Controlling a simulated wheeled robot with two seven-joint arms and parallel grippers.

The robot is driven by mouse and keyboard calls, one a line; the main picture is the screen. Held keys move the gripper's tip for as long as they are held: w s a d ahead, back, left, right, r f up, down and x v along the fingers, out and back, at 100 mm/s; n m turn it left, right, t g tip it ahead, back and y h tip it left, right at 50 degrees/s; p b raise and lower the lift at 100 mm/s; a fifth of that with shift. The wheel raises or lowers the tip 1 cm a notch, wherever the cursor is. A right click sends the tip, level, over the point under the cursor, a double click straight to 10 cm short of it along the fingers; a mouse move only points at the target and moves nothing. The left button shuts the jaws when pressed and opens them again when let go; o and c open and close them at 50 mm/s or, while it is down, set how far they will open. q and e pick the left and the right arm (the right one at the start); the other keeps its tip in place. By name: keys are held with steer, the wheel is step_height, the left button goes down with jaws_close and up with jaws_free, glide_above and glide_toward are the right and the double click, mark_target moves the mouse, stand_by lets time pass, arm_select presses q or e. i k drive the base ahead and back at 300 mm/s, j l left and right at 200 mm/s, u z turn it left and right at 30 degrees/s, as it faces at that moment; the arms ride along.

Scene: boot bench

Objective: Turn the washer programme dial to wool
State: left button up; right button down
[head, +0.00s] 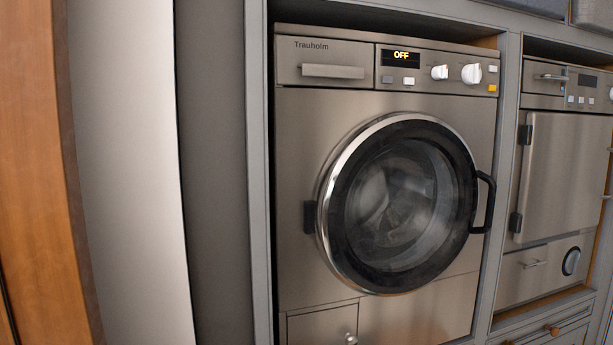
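The washer (300,200) is a steel front-loader marked Trauholm, set in a grey cabinet frame in the middle of the head view. Its display (401,57) reads OFF. Right of the display are a smaller white knob (439,72) and a larger white dial (471,73). No programme names can be read around either one, so I cannot tell which setting they point to. The round door (400,205) looks shut, with pale cloth-like shapes behind the glass. Neither of my grippers is in view.
Right of the washer stands a second steel appliance (565,170) with its own door and buttons. A black door handle (485,203) sticks out at the washer door's right. A wooden panel (40,170) and pale upright panel (125,170) stand at left.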

mark_target(471, 74)
steer(key=l+u, duration=0.8)
steer(key=l, duration=0.3)
steer(key=k+l+u, duration=0.15)
steer(key=l, duration=0.25)
steer(key=k+l+u, duration=0.15)
steer(key=l, duration=0.25)
steer(key=k+l, duration=0.1)
steer(key=l, duration=0.25)
steer(key=k+l, duration=0.1)
steer(key=l, duration=0.3)
steer(key=k+l, duration=0.1)
steer(key=l, duration=0.25)
steer(key=k+l+u, duration=0.1)
steer(key=l, duration=0.3)
steer(key=k+l, duration=0.15)
steer(key=l, duration=0.2)
